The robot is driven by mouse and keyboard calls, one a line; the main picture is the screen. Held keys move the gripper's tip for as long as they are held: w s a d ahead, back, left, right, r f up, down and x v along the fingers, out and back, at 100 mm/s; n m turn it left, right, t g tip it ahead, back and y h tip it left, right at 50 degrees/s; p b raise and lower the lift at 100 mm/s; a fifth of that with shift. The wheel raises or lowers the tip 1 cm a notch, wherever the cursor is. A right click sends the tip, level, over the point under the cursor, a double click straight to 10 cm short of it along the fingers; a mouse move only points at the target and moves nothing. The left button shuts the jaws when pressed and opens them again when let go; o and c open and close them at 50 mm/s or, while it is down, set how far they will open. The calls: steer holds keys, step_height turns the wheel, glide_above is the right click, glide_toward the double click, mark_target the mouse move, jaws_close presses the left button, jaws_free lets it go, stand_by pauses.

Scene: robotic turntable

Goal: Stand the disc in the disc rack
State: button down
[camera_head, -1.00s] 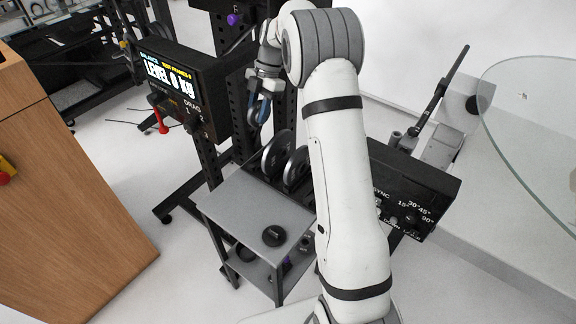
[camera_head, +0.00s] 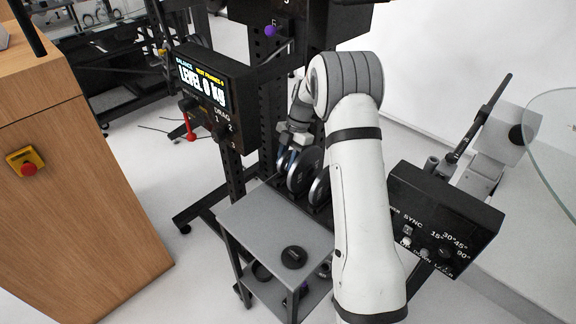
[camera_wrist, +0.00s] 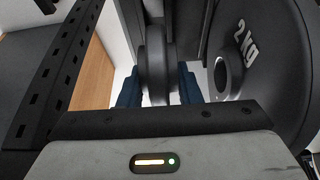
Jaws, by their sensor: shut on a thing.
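My gripper (camera_head: 287,158) is low beside the upright discs at the back of the grey cart. In the wrist view its blue fingers (camera_wrist: 158,88) are shut on a dark disc (camera_wrist: 157,62), seen nearly edge-on. In the head view the held disc is hard to make out behind the fingers. Two dark discs, a nearer-left one (camera_head: 304,171) and one (camera_head: 320,188) partly behind my arm, stand upright in the disc rack, whose body is mostly hidden. A large disc marked 2 KG (camera_wrist: 262,70) is close at the right in the wrist view. I cannot tell whether the held disc touches the rack.
The grey cart (camera_head: 262,225) has a black round piece (camera_head: 293,257) on top. A black display box (camera_head: 205,88) stands left of my gripper, and a perforated black post (camera_head: 272,125) is behind it. A control box (camera_head: 440,220) is at the right.

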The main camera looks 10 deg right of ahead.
step_height(320, 180, down, 2)
steer(key=shift+f, duration=0.1)
steer(key=c, duration=1)
jaws_free()
steer(key=shift+c, duration=0.2)
